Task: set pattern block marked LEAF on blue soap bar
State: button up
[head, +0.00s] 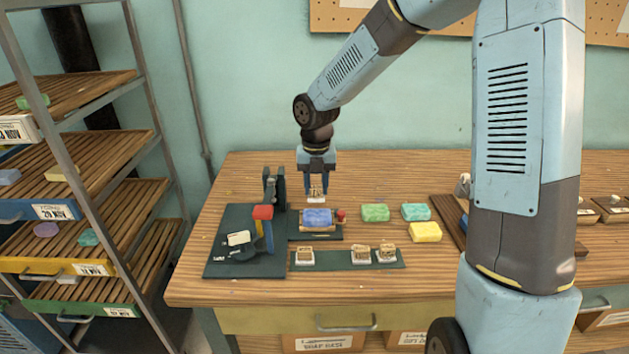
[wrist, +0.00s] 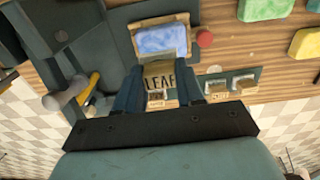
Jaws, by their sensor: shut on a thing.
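My gripper (head: 316,178) is shut on the pattern block marked LEAF (wrist: 159,76), its lettering readable between the fingers in the wrist view. In the head view the block (head: 316,194) hangs below the fingertips, with a white face at its lower end. The blue soap bar (head: 318,217) lies in a wooden holder on a dark plate on the table. It also shows in the wrist view (wrist: 162,39), just beyond the block. The block appears apart from the bar, above and behind it in the head view; the exact gap is unclear.
A dark stand with a red-topped lever (head: 263,213) is left of the bar. Other pattern blocks (head: 362,255) sit on a dark strip (head: 331,260) in front. Green (head: 375,212), teal (head: 416,211) and yellow (head: 425,232) soaps lie right. A red knob (head: 341,214) adjoins the holder.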

aim_at(317, 200)
jog(key=shift+d+f, duration=0.1)
jog(key=shift+f, duration=2.15)
jog(key=shift+w+f, duration=0.1)
jog(key=shift+f, duration=0.4)
dwell(0.8)
jog(key=o, duration=1.5)
jog(key=shift+r, duration=3.05)
